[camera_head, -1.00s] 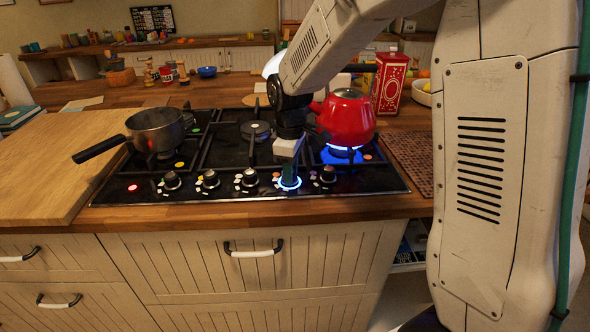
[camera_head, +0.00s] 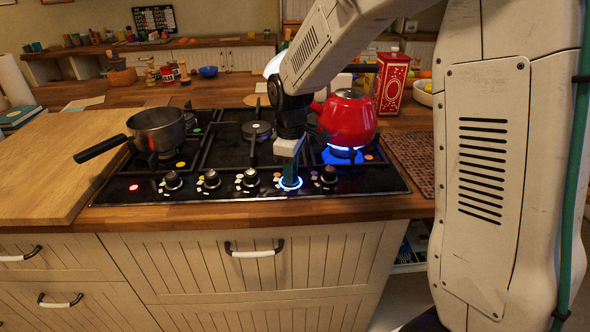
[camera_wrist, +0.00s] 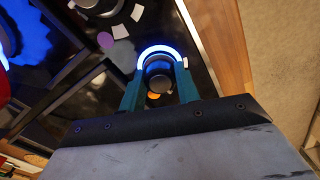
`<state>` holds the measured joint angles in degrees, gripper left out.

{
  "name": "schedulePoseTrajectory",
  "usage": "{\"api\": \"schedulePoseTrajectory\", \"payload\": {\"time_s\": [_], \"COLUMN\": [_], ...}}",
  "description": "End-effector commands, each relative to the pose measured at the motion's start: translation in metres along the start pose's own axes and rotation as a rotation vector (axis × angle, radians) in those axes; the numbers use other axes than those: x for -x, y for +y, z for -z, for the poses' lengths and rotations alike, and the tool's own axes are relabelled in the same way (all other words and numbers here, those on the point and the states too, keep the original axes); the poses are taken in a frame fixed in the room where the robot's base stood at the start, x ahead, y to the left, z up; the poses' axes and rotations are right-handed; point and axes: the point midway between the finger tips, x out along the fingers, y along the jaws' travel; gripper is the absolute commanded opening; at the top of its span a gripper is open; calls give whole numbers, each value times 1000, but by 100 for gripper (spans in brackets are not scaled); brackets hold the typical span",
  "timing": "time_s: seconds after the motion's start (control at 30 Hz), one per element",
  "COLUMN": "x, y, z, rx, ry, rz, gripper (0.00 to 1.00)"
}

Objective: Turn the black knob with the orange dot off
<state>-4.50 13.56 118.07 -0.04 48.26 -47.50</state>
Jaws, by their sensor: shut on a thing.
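The black knob (camera_wrist: 158,82) with a glowing blue-white ring sits between my gripper's two teal fingers in the wrist view, and an orange dot (camera_wrist: 153,96) shows beside it. My gripper (camera_wrist: 160,90) is shut on this knob. In the head view my gripper (camera_head: 290,176) points down at the front knob row, at the knob second from the right. The fingers hide most of that knob there, and its blue ring (camera_head: 290,184) shows around them. The knob's pointer direction is hard to make out.
A red kettle (camera_head: 346,118) stands over a lit blue flame at the right. A dark pot (camera_head: 157,130) stands on the left burner. Other knobs (camera_head: 250,178) line the front of the black hob, close on both sides. A red tin (camera_head: 391,83) stands behind.

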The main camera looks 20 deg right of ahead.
Motion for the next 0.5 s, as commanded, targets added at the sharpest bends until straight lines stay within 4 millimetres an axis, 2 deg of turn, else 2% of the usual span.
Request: {"api": "schedulePoseTrajectory", "payload": {"time_s": [0.03, 0.07, 0.1, 0.13, 0.4, 0.5], "x": [0, 0, 0, 0, 0, 7], "y": [-3, -3, -3, -3, 1, 1], "z": [2, 1, 1, 1, -2, -3], "rx": [1, 1, 1, 0, -4, -5], "ry": [1, 1, 0, 0, 0, 0], "rz": [6, 6, 6, 5, 3, 2], "gripper": [9, 38, 49, 54, 54, 54]}}
